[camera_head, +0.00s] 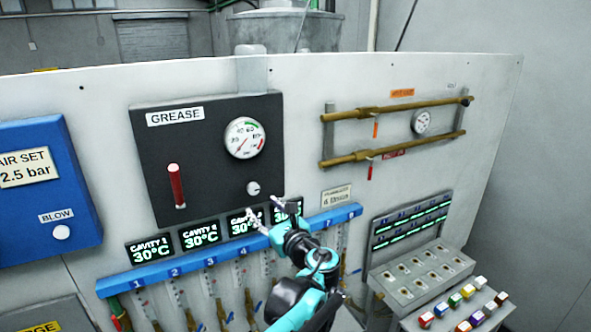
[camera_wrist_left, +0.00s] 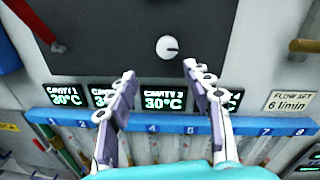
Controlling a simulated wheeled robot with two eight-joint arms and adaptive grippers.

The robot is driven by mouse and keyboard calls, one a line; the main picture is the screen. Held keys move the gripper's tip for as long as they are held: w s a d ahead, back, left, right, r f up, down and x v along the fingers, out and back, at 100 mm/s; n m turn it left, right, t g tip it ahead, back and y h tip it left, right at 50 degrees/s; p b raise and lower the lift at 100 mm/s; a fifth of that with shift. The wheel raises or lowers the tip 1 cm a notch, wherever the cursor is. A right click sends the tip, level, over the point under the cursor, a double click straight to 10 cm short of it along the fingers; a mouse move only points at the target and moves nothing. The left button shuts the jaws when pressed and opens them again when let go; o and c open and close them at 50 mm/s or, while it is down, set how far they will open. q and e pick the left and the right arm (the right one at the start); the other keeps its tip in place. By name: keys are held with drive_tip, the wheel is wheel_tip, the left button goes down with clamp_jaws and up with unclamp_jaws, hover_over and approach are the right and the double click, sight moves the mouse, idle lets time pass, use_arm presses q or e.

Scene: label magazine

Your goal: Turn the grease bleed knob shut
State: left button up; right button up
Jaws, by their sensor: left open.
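The grease bleed knob (camera_head: 253,188) is a small round white knob with a dark mark, low on the right of the dark GREASE panel (camera_head: 225,180). In the left wrist view the knob (camera_wrist_left: 167,48) sits above and between the fingertips, with its dark mark pointing right. My left gripper (camera_head: 271,212) is open and empty, just below the knob in the head view. Its two fingers (camera_wrist_left: 160,72) are spread apart in the wrist view and do not hold the knob. My right gripper is not in view.
A pressure gauge (camera_head: 245,138) and a red-handled lever (camera_head: 177,186) are on the same panel. Cavity displays (camera_head: 200,236) and a blue manifold bar (camera_head: 190,259) lie below. Brass pipes (camera_head: 400,110) are at the right, and a blue air-set box (camera_head: 45,190) is at the left.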

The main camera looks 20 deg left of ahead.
sight(255, 190)
use_arm(q)
drive_tip(key=shift+m, duration=0.4)
drive_tip(key=x, duration=0.2)
drive_tip(key=r+p+x, duration=0.1)
drive_tip(key=x, duration=0.2)
drive_tip(key=w+p+x, duration=0.1)
drive_tip(key=x, duration=0.1)
drive_tip(key=shift+w+d+r, duration=0.1)
drive_tip(key=shift+w+r, duration=0.1)
drive_tip(key=c, duration=1.2)
